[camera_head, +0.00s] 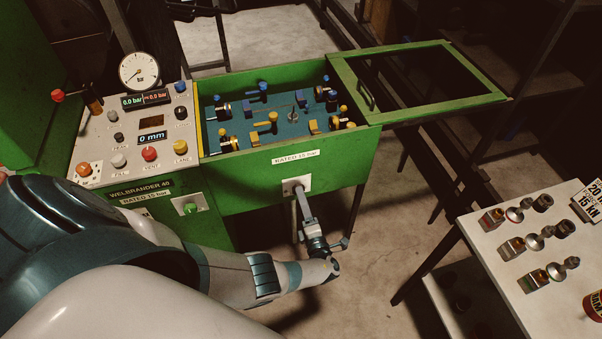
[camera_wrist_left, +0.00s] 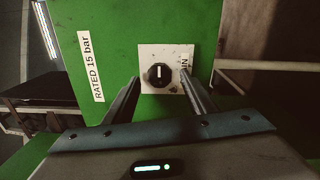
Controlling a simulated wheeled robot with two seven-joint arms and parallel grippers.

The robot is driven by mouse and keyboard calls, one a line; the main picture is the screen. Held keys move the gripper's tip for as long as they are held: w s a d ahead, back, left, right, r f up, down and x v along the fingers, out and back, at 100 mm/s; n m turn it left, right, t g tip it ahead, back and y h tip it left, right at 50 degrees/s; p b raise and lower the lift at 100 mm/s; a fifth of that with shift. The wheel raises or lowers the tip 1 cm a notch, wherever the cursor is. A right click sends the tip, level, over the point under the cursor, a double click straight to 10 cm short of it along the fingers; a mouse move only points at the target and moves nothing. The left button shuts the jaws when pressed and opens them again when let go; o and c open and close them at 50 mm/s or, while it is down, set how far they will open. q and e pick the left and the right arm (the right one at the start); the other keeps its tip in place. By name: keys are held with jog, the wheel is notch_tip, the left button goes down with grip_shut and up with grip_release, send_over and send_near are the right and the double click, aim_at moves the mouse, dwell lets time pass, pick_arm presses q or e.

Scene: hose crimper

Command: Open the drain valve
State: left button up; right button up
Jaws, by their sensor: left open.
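The drain valve is a small round black knob (camera_wrist_left: 158,73) with a white bar, on a white plate (camera_wrist_left: 174,52) on the front of the green tank. In the wrist view the bar stands about upright. The plate's lettering is partly covered by a finger; "IN" shows. In the head view the plate (camera_head: 296,183) sits below the "RATED 15 bar" label, and my gripper largely hides the knob. My left gripper (camera_head: 301,192) is open, with its fingers pointing at the plate. In the wrist view its fingers (camera_wrist_left: 161,80) straddle the knob from either side, apparently without touching it. My right gripper is not in view.
The green tank (camera_head: 340,176) holds several blue and yellow fittings, and its framed lid (camera_head: 440,111) is swung open to the right. A control panel (camera_head: 122,140) with a gauge (camera_head: 139,71) is at left. A white table (camera_head: 510,300) with parts stands at right.

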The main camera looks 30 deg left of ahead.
pick_arm(q)
jog(key=v, duration=1.5)
dwell(0.5)
jog(key=shift+f, duration=0.1)
jog(key=s+a+f+n+g+h+b, duration=0.2)
jog(key=s+a+f+n+g+h, duration=0.3)
jog(key=s+f, duration=0.55)
jog(key=s+a+f+n+g+b, duration=0.1)
jog(key=s+f+n+g, duration=0.3)
jog(key=s+f+n, duration=0.7)
jog(key=s+d+f+n+g+h+b, duration=0.2)
jog(key=s+f+n+h, duration=0.7)
jog(key=s+f+n, duration=0.8)
jog(key=s+d+n+b, duration=0.1)
jog(key=s+n+b, duration=0.1)
jog(key=n, duration=0.5)
jog(key=shift+s, duration=0.2)
